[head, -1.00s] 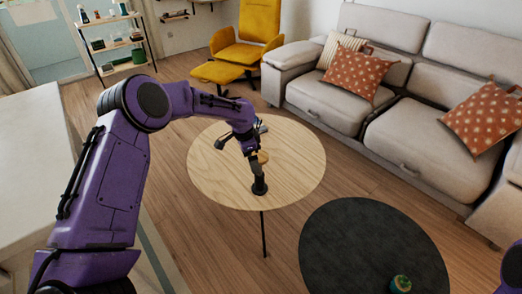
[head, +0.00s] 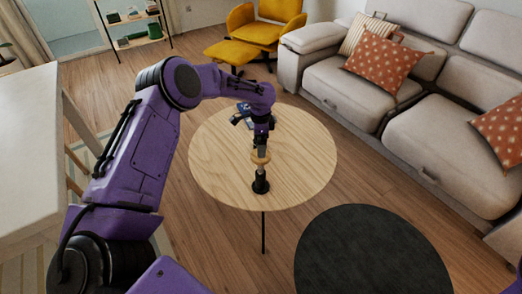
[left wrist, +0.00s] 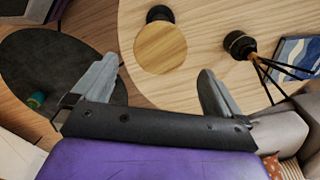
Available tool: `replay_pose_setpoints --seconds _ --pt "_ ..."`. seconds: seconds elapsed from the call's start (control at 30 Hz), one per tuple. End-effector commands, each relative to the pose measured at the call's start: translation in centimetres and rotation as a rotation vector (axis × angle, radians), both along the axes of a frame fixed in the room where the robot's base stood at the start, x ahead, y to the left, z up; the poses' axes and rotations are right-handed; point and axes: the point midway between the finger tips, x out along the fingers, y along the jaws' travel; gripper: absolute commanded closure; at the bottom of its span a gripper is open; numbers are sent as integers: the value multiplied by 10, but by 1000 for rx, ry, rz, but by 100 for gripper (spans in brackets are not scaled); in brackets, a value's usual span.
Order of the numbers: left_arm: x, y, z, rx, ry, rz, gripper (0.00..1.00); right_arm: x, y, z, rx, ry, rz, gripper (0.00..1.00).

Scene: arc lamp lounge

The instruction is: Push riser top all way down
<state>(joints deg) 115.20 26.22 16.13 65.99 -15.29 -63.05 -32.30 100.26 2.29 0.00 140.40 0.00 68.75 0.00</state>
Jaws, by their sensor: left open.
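The riser stands on the round light-wood table (head: 212,165). Its wooden disc top (head: 261,157) is held up on a stem above a black base (head: 261,186). In the left wrist view the disc (left wrist: 160,48) lies ahead between the fingers, with part of the black base (left wrist: 158,13) showing beyond it. My left gripper (head: 261,142) points down just above the disc, with its fingers (left wrist: 158,68) apart and nothing between them. I cannot tell whether it touches the disc. My right gripper is out of view.
A black object with thin rods (left wrist: 240,44) and a blue flat item (left wrist: 292,58) are on the wood table beside the riser. A dark round table (head: 370,250) stands in front, with a small green object (left wrist: 36,100) on it. A grey sofa (head: 440,130) is at right.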

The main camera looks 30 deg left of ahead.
Motion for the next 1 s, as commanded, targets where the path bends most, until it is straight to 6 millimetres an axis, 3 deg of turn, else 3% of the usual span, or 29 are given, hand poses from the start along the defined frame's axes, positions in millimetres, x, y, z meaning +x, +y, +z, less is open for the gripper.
replay_pose_setpoints --seconds 0.1,0.23,0.6,0.67,0.83,1.0 --pt "-1 0 -27 0 3 0 0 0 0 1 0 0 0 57" --pt "-1 1 -48 2 1 2 0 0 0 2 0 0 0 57" --pt "-1 3 -59 1 -1 5 0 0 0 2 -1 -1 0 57" --pt "-1 3 -59 1 -1 5 16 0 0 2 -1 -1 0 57" --pt "-1 3 -59 1 -2 5 71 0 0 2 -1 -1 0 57" --pt "-2 3 -69 1 0 4 71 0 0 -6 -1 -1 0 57"
